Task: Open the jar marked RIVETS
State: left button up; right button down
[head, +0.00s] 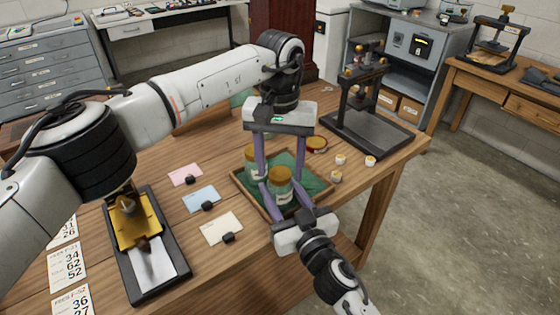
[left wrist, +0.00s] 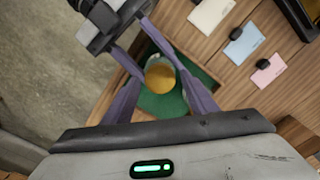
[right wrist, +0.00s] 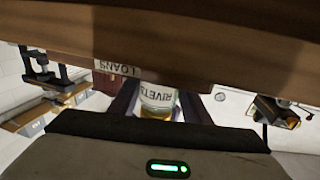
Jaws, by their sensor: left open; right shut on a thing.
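The jar marked RIVETS (right wrist: 158,98) is glass with a white label and a gold lid. In the left wrist view the gold lid (left wrist: 160,78) lies between the open fingers, with a gap visible. The label cannot be read in the head view.
A second gold-lidded jar (head: 250,156) stands behind in the tray. A red-and-gold round item (head: 317,144) and several small white pots (head: 370,160) lie right of it. A black press (head: 365,110) stands at the back right. Pink, blue and cream cards (head: 222,228) lie to the left.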

pick_arm(q)
jog(key=c, duration=1.1)
jog(key=n, duration=0.4)
jog(key=shift+n, duration=0.4)
jog(key=n, duration=0.6)
jog(key=shift+r+n, duration=0.1)
jog(key=shift+n, duration=0.2)
jog(key=n, duration=3.2)
jog(key=shift+n, duration=0.4)
jog(key=n, duration=0.6)
jog(key=shift+r, duration=0.1)
jog(key=shift+r, duration=0.2)
